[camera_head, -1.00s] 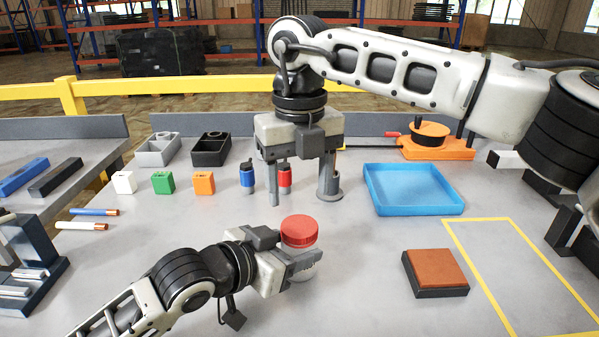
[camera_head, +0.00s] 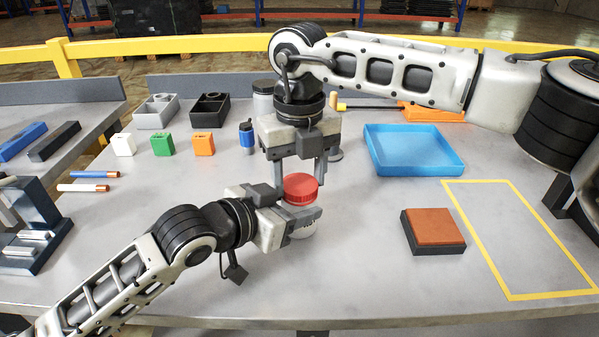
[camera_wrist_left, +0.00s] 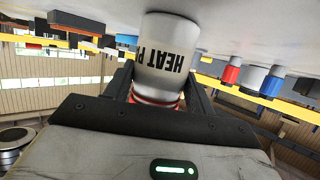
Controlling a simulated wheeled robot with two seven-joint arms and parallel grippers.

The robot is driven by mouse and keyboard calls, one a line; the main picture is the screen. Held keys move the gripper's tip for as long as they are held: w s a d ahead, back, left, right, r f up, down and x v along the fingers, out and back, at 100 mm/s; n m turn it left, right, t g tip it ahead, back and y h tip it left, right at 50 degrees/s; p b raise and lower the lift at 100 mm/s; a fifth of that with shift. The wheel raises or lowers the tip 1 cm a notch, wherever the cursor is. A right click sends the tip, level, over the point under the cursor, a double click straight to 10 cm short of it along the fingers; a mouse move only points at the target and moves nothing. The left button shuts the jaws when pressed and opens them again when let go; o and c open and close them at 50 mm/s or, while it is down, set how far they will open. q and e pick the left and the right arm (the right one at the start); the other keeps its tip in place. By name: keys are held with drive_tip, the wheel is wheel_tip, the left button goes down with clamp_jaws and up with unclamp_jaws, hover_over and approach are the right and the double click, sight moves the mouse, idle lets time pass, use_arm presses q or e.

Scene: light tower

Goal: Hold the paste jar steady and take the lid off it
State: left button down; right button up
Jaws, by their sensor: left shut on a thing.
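The paste jar (camera_head: 303,232) is pale with a red lid (camera_head: 300,186) on top, upright over the table. My left gripper (camera_head: 302,214) is shut on the jar body below the lid. The left wrist view shows the jar (camera_wrist_left: 166,55) upside down with part of a "HEAT" label, and the red lid (camera_wrist_left: 155,101) partly hidden by the gripper. My right gripper (camera_head: 298,176) is open and points down at the lid from above. Its fingers show left and right of the lid. I cannot tell whether they touch it.
A blue tray (camera_head: 412,170) and a brown-topped block (camera_head: 433,228) are to the right, beside a yellow taped outline (camera_head: 505,297). White, green and orange blocks (camera_head: 203,144) and a blue bottle (camera_head: 247,137) stand behind. The front table area is clear.

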sight(299, 183)
drive_tip(key=n, duration=1.3)
drive_tip(key=shift+r, duration=0.1)
drive_tip(key=shift+w+r, duration=0.1)
drive_tip(key=shift+r, duration=0.05)
drive_tip(key=shift+r, duration=0.95)
drive_tip(key=shift+r, duration=2)
use_arm(q)
drive_tip(key=shift+c, duration=2.2)
unclamp_jaws()
